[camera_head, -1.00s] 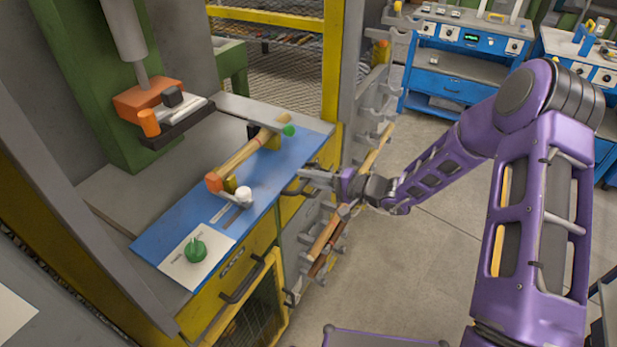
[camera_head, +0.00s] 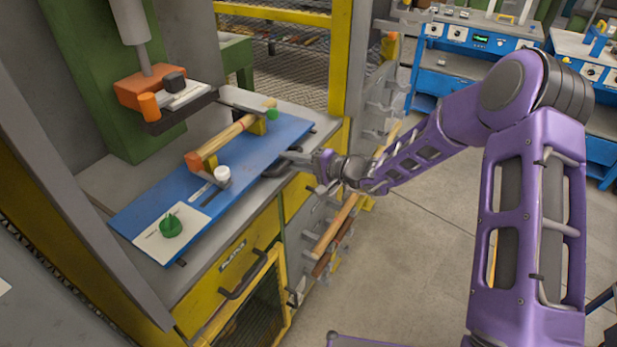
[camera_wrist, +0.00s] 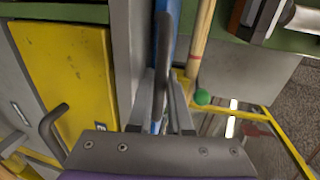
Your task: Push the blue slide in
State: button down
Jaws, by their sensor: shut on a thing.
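The blue slide (camera_head: 262,150) is a flat board on the grey bench under the press. It carries a wooden spindle (camera_head: 225,137) in its holders, a green knob (camera_head: 171,227) on a white plate and a white knob (camera_head: 222,174). My gripper (camera_head: 290,160) is at the slide's front edge, shut on its dark handle (camera_head: 272,173), which my fingers partly hide. In the wrist view the dark handle (camera_wrist: 162,60) runs between the fingers (camera_wrist: 164,112), with a narrow blue strip of the slide (camera_wrist: 156,32) beside it.
The green press (camera_head: 95,95) with its orange head (camera_head: 146,88) stands behind the slide. Yellow drawers (camera_head: 225,270) lie below the bench. A rack (camera_head: 335,215) holding wooden rods is under my forearm. Open floor (camera_head: 410,260) lies to the right.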

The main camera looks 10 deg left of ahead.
aim_at(272, 155)
jog(key=b+x, duration=0.2)
jog(key=x, duration=0.3)
jog(key=shift+r+b, duration=0.3)
jog(key=shift+b, duration=0.1)
jog(key=shift+w+a+r, duration=0.1)
jog(key=shift+a, duration=0.25)
jog(key=shift+a+r, duration=0.1)
jog(key=shift+r, duration=0.15)
jog(key=c, duration=0.9)
grip_release()
jog(key=shift+a+f, duration=0.1)
jog(key=shift+o, duration=0.2)
jog(key=shift+d+f, duration=0.15)
jog(key=shift+d, duration=0.05)
